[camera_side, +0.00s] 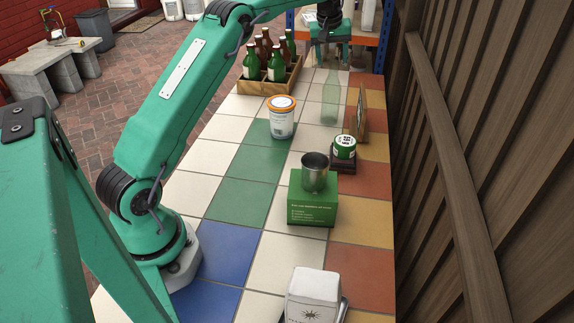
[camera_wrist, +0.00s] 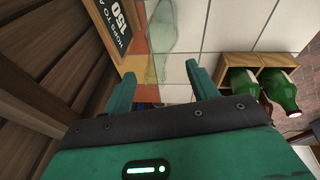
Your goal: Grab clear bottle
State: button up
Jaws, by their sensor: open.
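The clear bottle (camera_side: 331,97) stands upright on the tiled table in the side view, see-through with a faint green tint. In the wrist view the clear bottle (camera_wrist: 176,28) shows faintly at the top, beyond my fingertips. My gripper (camera_side: 330,58) is at the far end of the table, pointing down, its fingers near the bottle's neck. In the wrist view my gripper (camera_wrist: 160,75) is open with no object clearly held. I cannot tell whether the neck is between the fingers or behind them.
A wooden crate (camera_side: 255,88) with several green and brown bottles stands left of the clear bottle. A framed sign (camera_side: 362,112) stands close on its right, near the wooden fence (camera_side: 470,150). A white tub (camera_side: 281,121), a green box (camera_side: 312,207) and a metal cup (camera_side: 315,176) stand nearer.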

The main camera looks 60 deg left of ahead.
aim_at(333, 65)
jog(key=shift+x, duration=1.85)
